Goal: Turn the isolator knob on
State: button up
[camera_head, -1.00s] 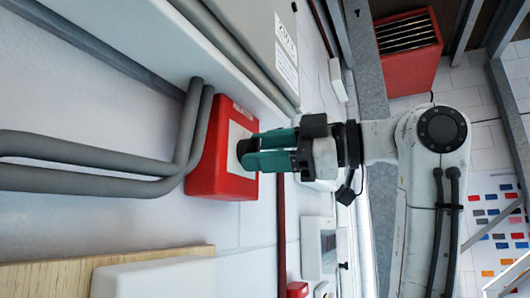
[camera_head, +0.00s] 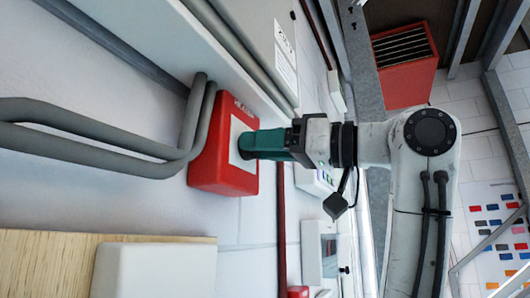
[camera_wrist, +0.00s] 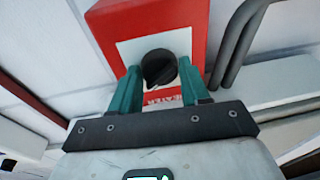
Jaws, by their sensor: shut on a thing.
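The isolator is a red box (camera_head: 210,150) on the white wall, with a pale plate on its front; it also shows in the wrist view (camera_wrist: 110,30). Its dark round knob (camera_wrist: 159,68) has a raised ridge that looks tilted in the wrist view. Part of a label reading "EATER" shows below the knob. My gripper (camera_head: 246,146) has teal fingers and is shut on the knob, one finger on each side in the wrist view (camera_wrist: 160,75). In the head view the fingers overlap and hide the knob.
Grey conduits (camera_head: 90,135) run along the wall close to the red box. A grey cabinet (camera_head: 255,30) is above it, and a wooden board (camera_head: 40,260) with a white box (camera_head: 150,270) is below. A red slatted unit (camera_head: 405,65) stands farther back.

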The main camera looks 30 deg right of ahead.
jog(key=shift+s+m+t+h+b, duration=0.1)
jog(key=shift+m+t+h+b, duration=0.3)
jog(key=shift+m, duration=1.65)
jog(key=shift+m+t+h+b, duration=0.2)
jog(key=shift+m+b, duration=0.25)
jog(key=shift+m, duration=1.6)
jog(key=o, duration=1)
jog(key=shift+f, duration=0.1)
jog(key=shift+o, duration=0.2)
jog(key=b+v, duration=0.3)
jog(key=v, duration=0.7)
jog(key=shift+s+b, duration=0.3)
jog(key=shift+b, duration=0.05)
jog(key=shift+d+f, duration=0.1)
jog(key=shift+d, duration=0.05)
